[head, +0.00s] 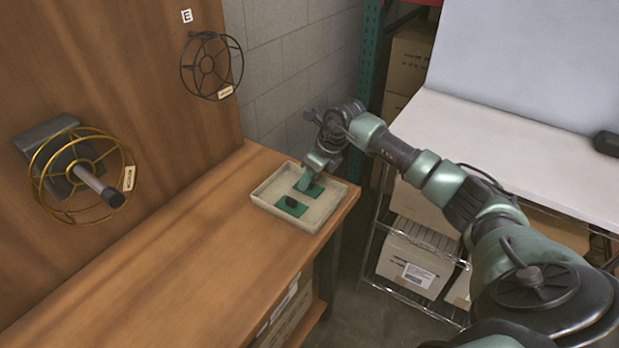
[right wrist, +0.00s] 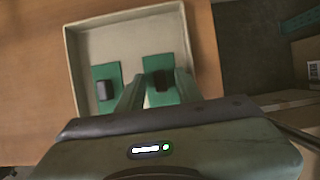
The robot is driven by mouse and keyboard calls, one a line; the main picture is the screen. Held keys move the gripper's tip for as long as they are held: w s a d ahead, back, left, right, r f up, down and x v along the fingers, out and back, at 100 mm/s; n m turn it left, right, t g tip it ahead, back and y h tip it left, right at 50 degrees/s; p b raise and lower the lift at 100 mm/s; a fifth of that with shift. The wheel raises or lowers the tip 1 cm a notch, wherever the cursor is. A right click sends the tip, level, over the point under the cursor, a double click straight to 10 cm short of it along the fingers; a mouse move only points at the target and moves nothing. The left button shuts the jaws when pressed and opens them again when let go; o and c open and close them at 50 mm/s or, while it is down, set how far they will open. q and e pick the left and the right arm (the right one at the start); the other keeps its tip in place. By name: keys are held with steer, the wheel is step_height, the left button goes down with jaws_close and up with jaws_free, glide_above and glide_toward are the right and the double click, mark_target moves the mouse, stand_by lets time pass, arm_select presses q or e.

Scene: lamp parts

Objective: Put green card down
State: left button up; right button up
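A shallow pale tray (head: 329,213) stands at the right end of the wooden bench and holds two green cards, each with a dark block on it. One green card (head: 291,207) lies flat in the front part of the tray. The other green card (right wrist: 159,63) lies beside it, under my right gripper (right wrist: 160,78). It also shows in the head view (head: 315,189), partly hidden by the gripper. The right fingers stand apart on either side of its dark block, with a narrow gap seen. My left gripper is not in view.
A wooden back panel carries a brass wire frame (head: 49,187) on a post and a black wire frame (head: 184,71). The bench left of the tray is bare. A wire shelf with boxes (head: 415,266) and a white tabletop (head: 480,140) stand at the right.

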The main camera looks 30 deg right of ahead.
steer(key=b+v, duration=0.1)
steer(key=v, duration=1)
steer(key=shift+s+r+b, duration=0.2)
steer(key=shift+r+b, duration=0.1)
steer(key=shift+r, duration=0.05)
stand_by(1.0)
